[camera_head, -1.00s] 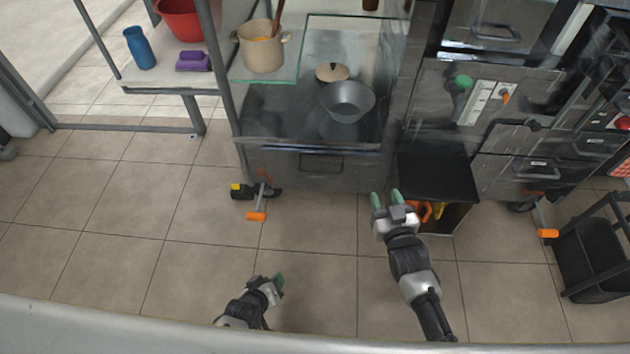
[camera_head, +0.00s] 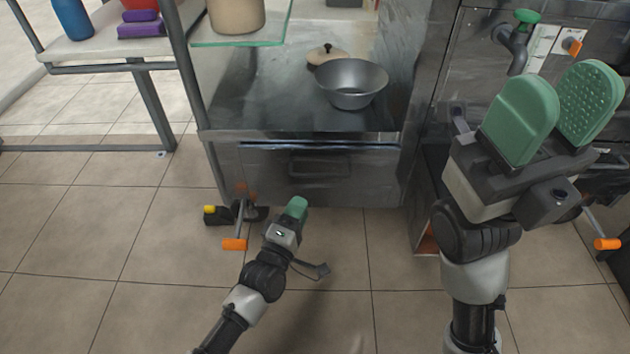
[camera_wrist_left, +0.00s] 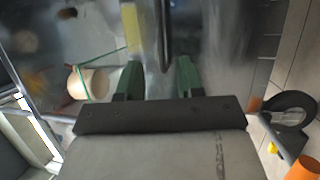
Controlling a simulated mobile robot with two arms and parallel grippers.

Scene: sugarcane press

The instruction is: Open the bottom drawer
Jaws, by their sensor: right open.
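A grey metal drawer (camera_head: 375,175) is set low under the counter, and its front looks closed. Its dark bar handle (camera_head: 320,166) is at the middle of the front. My left gripper (camera_head: 296,208) is just below and left of the handle in the head view. In the left wrist view its two green fingers (camera_wrist_left: 160,78) are apart, with the dark handle bar (camera_wrist_left: 164,35) ahead, between their lines and apart from them. My right gripper (camera_head: 562,98) is raised large at the right of the head view, open and empty.
A metal bowl (camera_head: 352,84) and a lid (camera_head: 327,53) lie on the counter (camera_head: 260,95). A pot (camera_head: 237,12) stands on a glass shelf. An orange pedal (camera_head: 235,244) and a wheel sit at the unit's lower left.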

